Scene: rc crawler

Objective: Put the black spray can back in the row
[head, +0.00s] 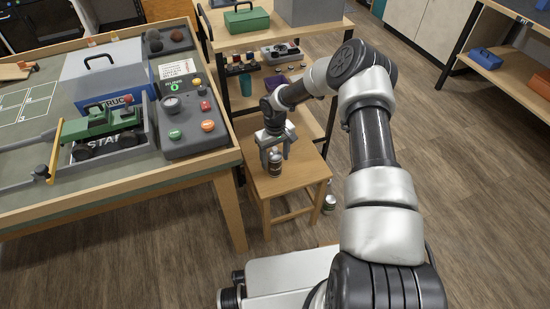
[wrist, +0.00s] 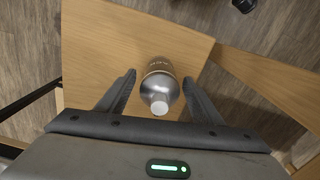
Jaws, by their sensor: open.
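A spray can (head: 275,163) stands on a small wooden stool (head: 297,182). In the wrist view the open fingers (wrist: 160,76) lie on both sides of the can, with gaps on each side. A second can (head: 329,204) stands low by the stool's right side. Small dark and red-topped items (head: 238,67) stand on the shelf behind; I cannot tell whether they are the row.
A workbench (head: 120,197) with a control box (head: 190,115) and a green crawler (head: 104,122) stands at left. A shelf unit (head: 268,42) holding a green toolbox (head: 246,19) and a teal cup (head: 246,85) is behind the stool. The floor at right is mostly clear.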

